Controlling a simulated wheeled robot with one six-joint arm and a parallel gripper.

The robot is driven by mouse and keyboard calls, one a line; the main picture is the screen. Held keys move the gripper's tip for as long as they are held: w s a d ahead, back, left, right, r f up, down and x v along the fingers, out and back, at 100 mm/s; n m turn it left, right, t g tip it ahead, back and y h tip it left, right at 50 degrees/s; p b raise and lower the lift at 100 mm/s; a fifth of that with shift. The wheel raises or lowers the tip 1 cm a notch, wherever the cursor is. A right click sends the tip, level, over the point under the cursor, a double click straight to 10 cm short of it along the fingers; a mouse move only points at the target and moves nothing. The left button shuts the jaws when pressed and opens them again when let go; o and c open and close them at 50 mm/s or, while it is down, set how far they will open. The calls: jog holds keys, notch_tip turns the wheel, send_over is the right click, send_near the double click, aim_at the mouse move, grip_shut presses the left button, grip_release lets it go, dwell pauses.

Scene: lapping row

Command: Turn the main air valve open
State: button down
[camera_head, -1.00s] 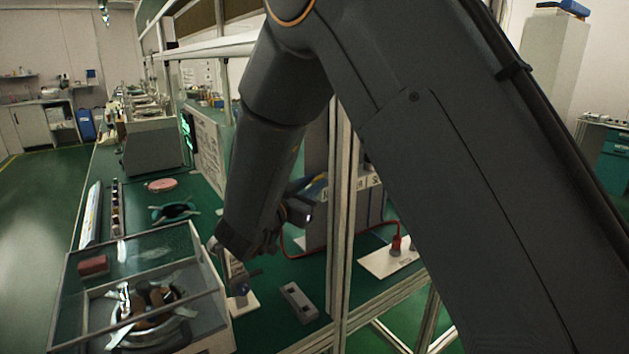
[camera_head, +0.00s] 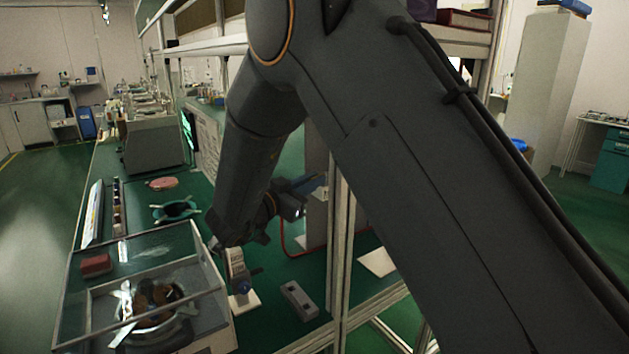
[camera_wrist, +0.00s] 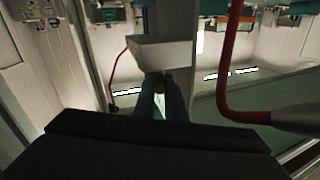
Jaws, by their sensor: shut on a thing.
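My gripper (camera_wrist: 161,98) shows in the wrist view as two bluish fingers close together below a pale block (camera_wrist: 160,53). They are shut on a small brownish part (camera_wrist: 158,83), which looks like the handle of the main air valve. Its shape and angle are mostly hidden between the fingers. In the head view my wrist is beyond the glass-lidded case, beside a grey upright panel, and my arm covers much of the area there.
A thick red pipe (camera_wrist: 228,75) stands right of the fingers in the wrist view, and a thin red hose (camera_wrist: 113,75) hangs left. In the head view a glass-lidded case (camera_head: 75,300), a grey block (camera_head: 299,300) and a metal frame post (camera_head: 339,250) stand near my arm.

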jog(key=shift+w+a+r+m+g+h, duration=0.1)
jog(key=shift+w+a+m+g+h, duration=0.1)
jog(key=shift+m+g+h, duration=0.45)
jog(key=shift+w+a+m+g+h, duration=0.2)
jog(key=shift+m+g+h, duration=0.25)
jog(key=shift+g+h, duration=0.25)
jog(key=c, duration=2.1)
grip_release()
jog(key=shift+b+v, duration=0.85)
jog(key=shift+v, duration=3.05)
